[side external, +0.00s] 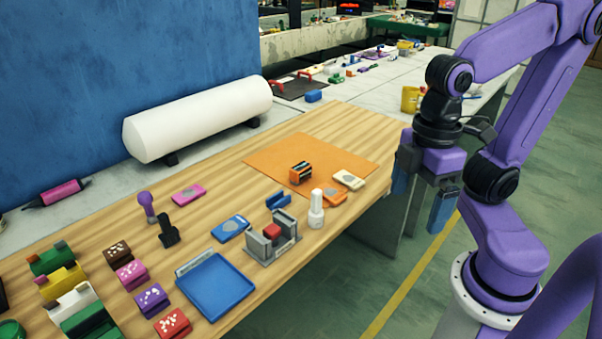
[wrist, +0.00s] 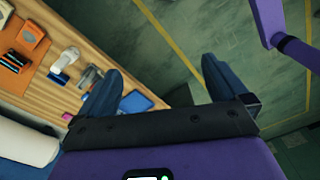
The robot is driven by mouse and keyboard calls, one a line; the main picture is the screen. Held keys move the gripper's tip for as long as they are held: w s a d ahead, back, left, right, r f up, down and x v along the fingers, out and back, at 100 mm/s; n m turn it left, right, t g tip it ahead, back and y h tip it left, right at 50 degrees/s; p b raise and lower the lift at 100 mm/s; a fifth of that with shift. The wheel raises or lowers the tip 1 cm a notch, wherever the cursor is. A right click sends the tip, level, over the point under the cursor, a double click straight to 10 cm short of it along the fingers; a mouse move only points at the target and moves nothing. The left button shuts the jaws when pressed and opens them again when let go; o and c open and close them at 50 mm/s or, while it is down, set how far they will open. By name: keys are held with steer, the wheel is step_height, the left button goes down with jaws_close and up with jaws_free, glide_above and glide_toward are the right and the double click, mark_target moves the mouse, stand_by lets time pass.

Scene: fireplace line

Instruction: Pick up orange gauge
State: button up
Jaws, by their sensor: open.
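The orange gauge (side external: 333,198) lies flat near the front edge of the wooden table, at the near corner of an orange mat (side external: 280,155). A cream gauge (side external: 348,180) lies just beyond it, and a white bottle (side external: 316,212) stands close on its left. In the wrist view the orange gauge (wrist: 32,33) appears at the upper left, well away from the fingers. My gripper (side external: 420,192) is open and empty, out past the table's front edge, to the right of the gauge. It points down over the floor, as the wrist view (wrist: 163,68) also shows.
An orange-and-black slotted block (side external: 300,172) sits on the mat. A grey fixture with a red block (side external: 272,238), a blue gauge (side external: 231,228) and a blue tray (side external: 215,288) are to the left. A white roll (side external: 200,115) lies behind. The table's far right end is clear.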

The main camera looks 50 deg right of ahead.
steer(key=w+a+m+y, duration=0.3)
steer(key=w+m+y, duration=0.1)
steer(key=w+m, duration=0.45)
steer(key=w+a+m+y, duration=0.35)
steer(key=w+m, duration=0.35)
steer(key=m, duration=0.3)
steer(key=w+d+m+t+y, duration=0.1)
steer(key=w+d+m+t, duration=0.6)
steer(key=w+m, duration=0.6)
steer(key=w+d+m+t+h, duration=0.2)
steer(key=d+m+t+h, duration=0.55)
steer(key=d+m, duration=1.3)
steer(key=n+h, duration=0.1)
steer(key=n, duration=0.3)
glide_toward(305, 169)
steer(key=shift+g, duration=0.45)
steer(key=x, duration=0.4)
steer(key=r+x, duration=0.1)
steer(key=x, duration=0.1)
steer(key=shift+w+d, duration=0.2)
steer(key=shift+x, duration=2.65)
steer(key=shift+a+f, duration=0.1)
steer(key=shift+f, duration=0.05)
